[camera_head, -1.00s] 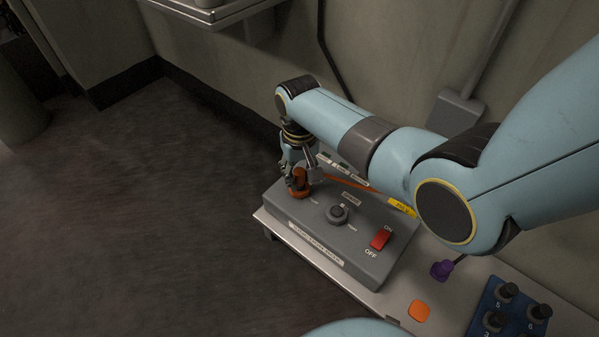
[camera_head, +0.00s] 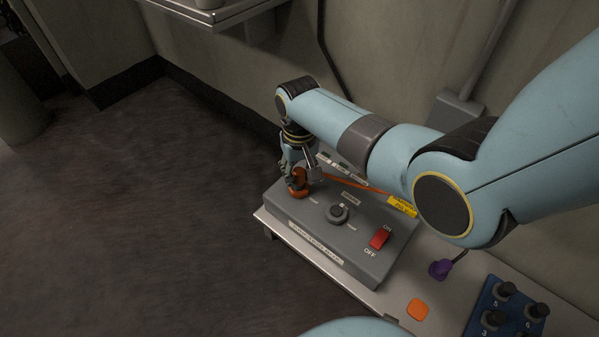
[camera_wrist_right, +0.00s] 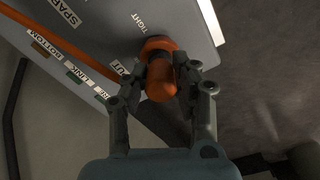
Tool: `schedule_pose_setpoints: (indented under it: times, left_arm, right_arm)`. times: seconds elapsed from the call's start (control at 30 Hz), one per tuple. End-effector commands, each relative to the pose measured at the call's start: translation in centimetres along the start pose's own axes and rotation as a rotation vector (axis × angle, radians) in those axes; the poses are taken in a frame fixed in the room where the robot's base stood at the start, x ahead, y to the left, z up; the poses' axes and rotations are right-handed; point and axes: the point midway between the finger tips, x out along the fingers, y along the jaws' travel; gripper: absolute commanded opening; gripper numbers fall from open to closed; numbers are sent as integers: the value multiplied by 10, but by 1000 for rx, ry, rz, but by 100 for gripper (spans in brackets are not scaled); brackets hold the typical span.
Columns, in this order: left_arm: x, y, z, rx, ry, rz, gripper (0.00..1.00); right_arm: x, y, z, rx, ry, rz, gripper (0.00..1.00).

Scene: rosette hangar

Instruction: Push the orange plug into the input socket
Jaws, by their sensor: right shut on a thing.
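The orange plug (camera_head: 299,190) stands at the far left corner of the grey box's top, with its round orange base at the panel. My right gripper (camera_head: 302,179) points down and is shut on it. In the wrist view the plug (camera_wrist_right: 160,80) is between the two fingers (camera_wrist_right: 163,92), beside the word TIGHT. I cannot tell how deep it sits, and the socket under it is hidden. An orange cable (camera_head: 352,183) runs from near the gripper towards a yellow tag. My left gripper is not in view.
The grey box (camera_head: 300,217) carries a dark knob (camera_head: 338,213) and a red ON/OFF switch (camera_head: 380,238). It stands on a light bench with a purple piece (camera_head: 440,269), an orange square (camera_head: 418,309) and a blue block (camera_head: 505,310) with black knobs. A wall stands close behind.

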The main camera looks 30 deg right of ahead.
Motion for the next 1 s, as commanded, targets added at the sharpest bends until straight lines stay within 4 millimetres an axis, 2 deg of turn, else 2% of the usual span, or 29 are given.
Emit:
schedule_pose_setpoints:
  times: [0.53, 1.0]
  left_arm:
    - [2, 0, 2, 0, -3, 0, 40]
    - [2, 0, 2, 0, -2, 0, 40]
  right_arm:
    - [9, 0, 0, 0, -1, 0, 0]
    - [9, 0, 0, 0, 0, 0, 0]
